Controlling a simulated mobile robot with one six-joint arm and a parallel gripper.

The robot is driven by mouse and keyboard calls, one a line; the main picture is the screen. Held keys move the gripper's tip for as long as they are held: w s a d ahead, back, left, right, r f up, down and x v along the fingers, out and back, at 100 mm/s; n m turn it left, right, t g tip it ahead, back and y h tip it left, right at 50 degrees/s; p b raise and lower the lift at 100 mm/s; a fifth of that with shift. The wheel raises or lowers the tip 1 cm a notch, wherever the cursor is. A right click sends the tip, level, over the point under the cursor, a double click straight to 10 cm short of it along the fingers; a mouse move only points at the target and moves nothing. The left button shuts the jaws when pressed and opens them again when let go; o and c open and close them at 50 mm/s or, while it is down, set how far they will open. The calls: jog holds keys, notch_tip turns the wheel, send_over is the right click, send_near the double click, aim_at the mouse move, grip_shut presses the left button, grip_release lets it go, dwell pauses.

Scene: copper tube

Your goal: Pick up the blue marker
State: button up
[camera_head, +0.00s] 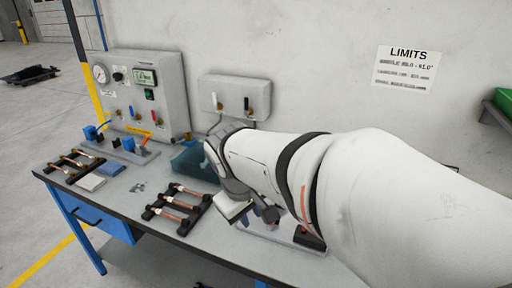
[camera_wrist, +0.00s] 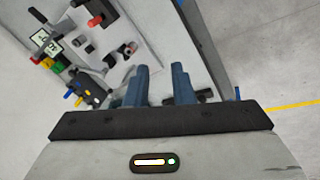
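My gripper (camera_wrist: 158,72) shows in the wrist view with two blue-grey fingers standing apart, a gap of grey surface between them. It looks open and empty. In the head view my gripper hangs low over the right part of the workbench (camera_head: 136,208), mostly hidden by my arm. I cannot clearly make out the blue marker. A small blue piece (camera_wrist: 69,94) shows left of the fingers in the wrist view, too small to identify. A dark cylindrical piece (camera_wrist: 205,95) lies close to the right finger; I cannot tell whether they touch.
A rack with copper tubes (camera_head: 178,208) lies left of my gripper, and another rack (camera_head: 75,165) is farther left. A teal bin (camera_head: 195,161) stands behind. A gauge panel (camera_head: 150,85) and a wall box (camera_head: 235,96) rise at the back. The bench's front middle is clear.

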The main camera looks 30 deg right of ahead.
jog(key=w+d+f+n+g+h+b, duration=0.1)
jog(key=w+d+f+n+h, duration=0.2)
jog(key=w+d+n+h, duration=0.9)
jog(key=w+d+f+n+g+h, duration=0.1)
jog(key=w+d+f+n+h, duration=0.2)
jog(key=w+d, duration=1.6)
notch_tip(320, 180, down, 8)
jog(key=w+a+p, duration=0.1)
jog(key=w+p, duration=0.1)
jog(key=shift+n, duration=0.4)
jog(key=d, duration=0.2)
jog(key=d+p, duration=0.1)
jog(key=d, duration=0.1)
jog(key=d+p, duration=0.1)
jog(key=d, duration=0.1)
jog(key=shift+w+d+f, duration=0.2)
jog(key=shift+w+d, duration=0.05)
jog(key=shift+d, duration=0.15)
jog(key=shift+c, duration=0.4)
grip_shut()
